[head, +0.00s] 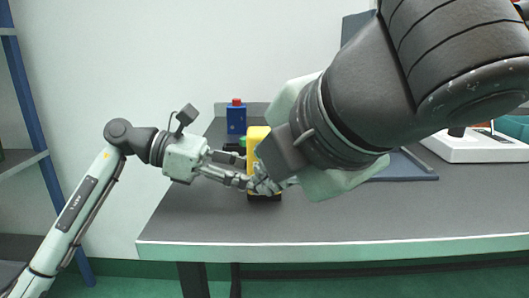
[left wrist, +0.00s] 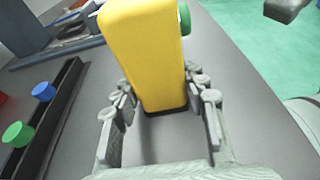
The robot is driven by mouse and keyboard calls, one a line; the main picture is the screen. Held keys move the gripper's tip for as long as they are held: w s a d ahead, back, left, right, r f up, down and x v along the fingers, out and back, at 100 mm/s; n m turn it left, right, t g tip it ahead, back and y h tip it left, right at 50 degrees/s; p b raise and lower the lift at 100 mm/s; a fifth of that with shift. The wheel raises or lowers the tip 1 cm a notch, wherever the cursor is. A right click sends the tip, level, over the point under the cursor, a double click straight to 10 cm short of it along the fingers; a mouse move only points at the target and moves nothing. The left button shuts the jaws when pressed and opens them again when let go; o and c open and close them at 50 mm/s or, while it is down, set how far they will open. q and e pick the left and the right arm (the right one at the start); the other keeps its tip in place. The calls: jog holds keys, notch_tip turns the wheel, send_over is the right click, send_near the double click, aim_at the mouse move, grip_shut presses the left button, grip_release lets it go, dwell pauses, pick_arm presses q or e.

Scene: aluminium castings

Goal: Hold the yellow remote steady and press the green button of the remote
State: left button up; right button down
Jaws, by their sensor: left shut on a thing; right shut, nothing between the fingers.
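The yellow remote (head: 257,135) stands upright on the table, partly hidden behind my right arm. In the left wrist view, the remote (left wrist: 146,60) fills the space between my left fingers. The green button (left wrist: 184,18) sticks out from its right side there; I cannot make it out in the head view. My left gripper (head: 246,181) reaches in from the left and is shut on the lower part of the remote. My right gripper (head: 267,184) is shut and empty, in front of the remote in the head view. Whether it touches the remote is unclear.
A blue container with a red cap (head: 236,118) stands behind the remote. A dark strip (left wrist: 61,112) with a blue knob (left wrist: 44,91) and a green knob (left wrist: 17,134) lies beside it. The front left of the table (head: 200,215) is clear.

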dwell(0.3)
pick_arm(q)
jog(key=o, duration=0.9)
jog(key=shift+o, duration=0.3)
jog(key=shift+a, duration=0.1)
